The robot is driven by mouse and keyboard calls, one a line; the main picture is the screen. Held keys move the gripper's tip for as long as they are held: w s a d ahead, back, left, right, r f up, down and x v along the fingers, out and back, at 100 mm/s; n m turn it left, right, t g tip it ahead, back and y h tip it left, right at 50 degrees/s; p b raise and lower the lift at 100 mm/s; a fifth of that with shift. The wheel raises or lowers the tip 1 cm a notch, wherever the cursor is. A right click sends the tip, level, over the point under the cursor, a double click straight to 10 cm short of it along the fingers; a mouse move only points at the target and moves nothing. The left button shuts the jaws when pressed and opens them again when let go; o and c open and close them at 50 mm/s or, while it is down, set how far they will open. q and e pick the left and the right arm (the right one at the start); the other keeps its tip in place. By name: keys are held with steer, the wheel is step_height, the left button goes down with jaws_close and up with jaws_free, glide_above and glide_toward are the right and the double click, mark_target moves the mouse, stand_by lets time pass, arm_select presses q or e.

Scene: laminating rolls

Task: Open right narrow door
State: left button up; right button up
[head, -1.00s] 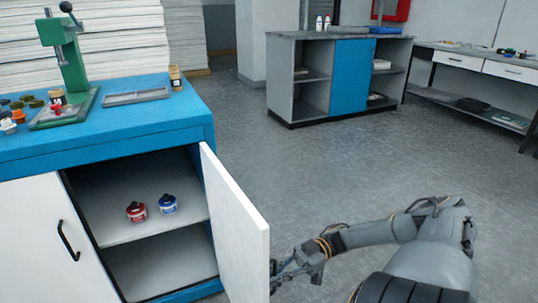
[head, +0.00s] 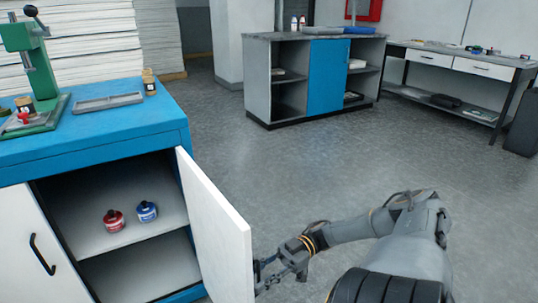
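The right narrow door (head: 215,228) is white and stands swung wide open from the blue cabinet (head: 95,146). My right gripper (head: 262,276) is at the door's outer edge, low in the head view. The door hides part of its fingers and the door's handle, so I cannot tell whether it grips anything. Inside the open compartment, a red-labelled jar (head: 114,221) and a blue-labelled jar (head: 147,211) stand on the shelf (head: 125,240). My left gripper is not in view.
The left white door (head: 35,245) with a black handle is closed. A green press (head: 36,75) and a grey tray (head: 108,102) are on the blue top. The floor (head: 300,160) between here and the grey shelf unit (head: 260,87) is clear.

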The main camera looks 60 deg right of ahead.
steer(key=v, duration=1.1)
steer(key=shift+s+d, duration=0.15)
steer(key=shift+d, duration=0.15)
